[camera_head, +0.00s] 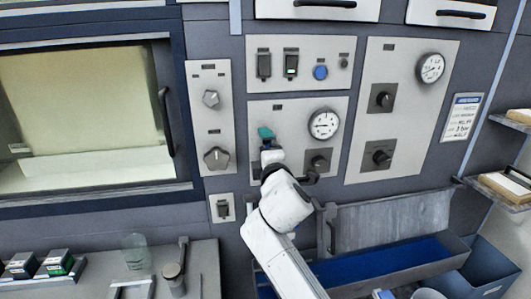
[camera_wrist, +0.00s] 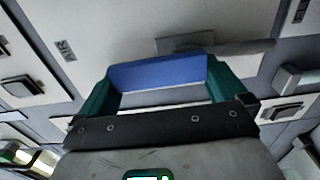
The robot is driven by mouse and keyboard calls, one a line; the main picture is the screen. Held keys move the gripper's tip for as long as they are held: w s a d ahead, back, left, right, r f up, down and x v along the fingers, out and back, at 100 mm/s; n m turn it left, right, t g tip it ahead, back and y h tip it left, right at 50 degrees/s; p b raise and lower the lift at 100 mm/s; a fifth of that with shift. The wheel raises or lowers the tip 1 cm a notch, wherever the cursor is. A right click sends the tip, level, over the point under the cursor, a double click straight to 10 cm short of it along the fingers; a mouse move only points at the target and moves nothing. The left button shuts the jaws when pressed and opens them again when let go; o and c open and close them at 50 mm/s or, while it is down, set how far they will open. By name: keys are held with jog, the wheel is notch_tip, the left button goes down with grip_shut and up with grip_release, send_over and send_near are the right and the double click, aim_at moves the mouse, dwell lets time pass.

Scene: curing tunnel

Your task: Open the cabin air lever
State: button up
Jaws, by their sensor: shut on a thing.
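My gripper (camera_head: 267,141) reaches up to the lower middle wall panel (camera_head: 289,111), left of its round gauge. In the wrist view, the teal fingers of my gripper (camera_wrist: 161,72) are closed against both ends of a blue grip piece (camera_wrist: 160,76), which I take to be the cabin air lever's handle. Behind it, a grey bar (camera_wrist: 240,47) on a small plate lies across the pale panel; I cannot tell whether it joins the blue piece. In the head view my gripper and wrist hide the held piece, and the lever's label cannot be read.
A white gauge (camera_head: 324,124) and a dark knob (camera_head: 318,160) sit close to the right of my gripper. A switch panel (camera_head: 300,66) is above, and a two-knob panel (camera_head: 212,118) is to the left. A blue-lined trough (camera_head: 400,262) lies below right.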

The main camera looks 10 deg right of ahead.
jog(key=o, duration=1.1)
jog(key=shift+f, duration=0.1)
jog(key=shift+c, duration=0.2)
jog(key=shift+s, duration=0.15)
jog(key=s+b, duration=0.1)
jog(key=s, duration=0.9)
jog(key=shift+s, duration=0.25)
jog(key=s+d+f+m+g, duration=0.3)
jog(key=s+f, duration=0.2)
jog(key=f, duration=0.3)
jog(key=s+d+f+m+g+h, duration=0.1)
jog(key=s+d+f+m+g, duration=0.15)
jog(key=s+f+m, duration=0.4)
jog(key=s+d+f+m+g, duration=0.1)
jog(key=s+d+f+g, duration=0.25)
jog(key=f, duration=0.55)
jog(key=s+d+f+m+g, duration=0.2)
jog(key=s+f, duration=0.2)
jog(key=s, duration=0.5)
jog(key=s+d+f+m+g, duration=0.2)
jog(key=s+f+m+g, duration=0.1)
jog(key=s, duration=0.6)
jog(key=s+d+f+m+g, duration=0.2)
jog(key=s+f, duration=0.3)
jog(key=s, duration=0.5)
jog(key=shift+f+m+g+y, duration=0.2)
jog(key=shift+m+g+y, duration=0.25)
jog(key=shift+m, duration=0.2)
